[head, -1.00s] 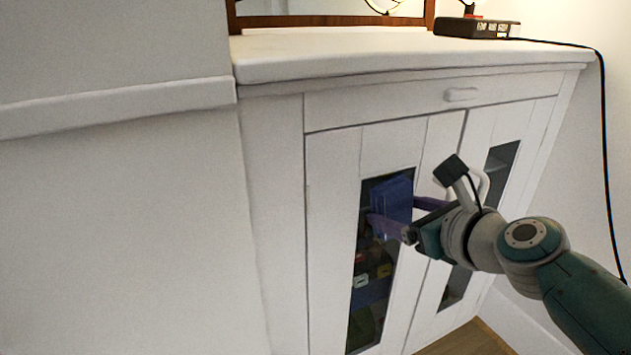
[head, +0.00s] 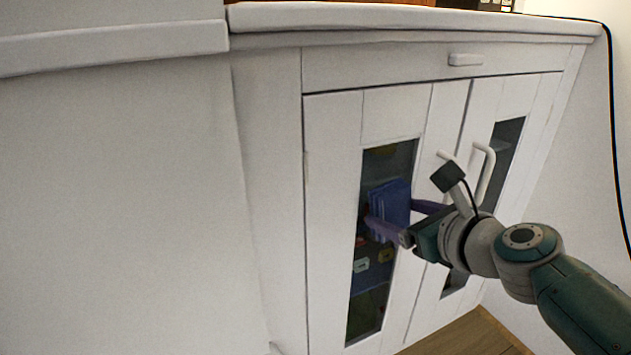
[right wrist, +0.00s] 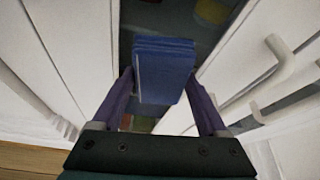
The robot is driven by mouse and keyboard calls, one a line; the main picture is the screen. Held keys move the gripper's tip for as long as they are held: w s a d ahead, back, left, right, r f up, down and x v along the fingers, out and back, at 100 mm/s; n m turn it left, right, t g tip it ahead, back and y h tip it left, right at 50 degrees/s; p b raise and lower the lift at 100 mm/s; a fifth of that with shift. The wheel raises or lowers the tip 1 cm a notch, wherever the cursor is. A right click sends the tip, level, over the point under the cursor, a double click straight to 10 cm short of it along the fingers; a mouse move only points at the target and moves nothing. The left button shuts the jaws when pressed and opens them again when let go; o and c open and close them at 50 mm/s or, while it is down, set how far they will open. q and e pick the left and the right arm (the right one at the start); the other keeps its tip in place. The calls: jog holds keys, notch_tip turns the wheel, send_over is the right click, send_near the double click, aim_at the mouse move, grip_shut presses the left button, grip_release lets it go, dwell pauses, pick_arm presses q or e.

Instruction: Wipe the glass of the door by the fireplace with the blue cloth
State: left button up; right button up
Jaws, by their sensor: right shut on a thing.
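The blue cloth (head: 390,198) is a folded pad in front of the upper middle of the left door's narrow glass (head: 388,160). My right gripper (head: 391,214), with purple fingers, is shut on it. In the right wrist view the cloth (right wrist: 163,75) sits between the two fingers (right wrist: 160,88), with dark glass behind it. It looks against or very close to the glass; I cannot tell if it touches. The cloth and fingers hide part of the pane. My left gripper is not in view.
The white cabinet has a right door with its own glass (head: 506,145) and white bar handles (head: 485,172), close to my right wrist. Coloured items (head: 372,262) show behind the left glass. The cabinet top (head: 400,18) overhangs above. Wooden floor (head: 470,335) lies below.

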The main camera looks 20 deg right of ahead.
aim_at(389, 179)
jog(key=shift+f+b, duration=1.55)
jog(key=shift+f, duration=0.5)
notch_tip(389, 179, up, 4)
jog(key=p, duration=0.5)
jog(key=shift+r, duration=0.2)
notch_tip(389, 179, up, 5)
jog(key=p, duration=0.5)
jog(key=shift+r+p, duration=0.2)
jog(key=shift+p, duration=0.2)
notch_tip(389, 179, down, 6)
jog(key=b, duration=0.5)
jog(key=shift+b, duration=0.4)
notch_tip(389, 179, down, 6)
jog(key=b, duration=0.6)
jog(key=shift+f, duration=0.25)
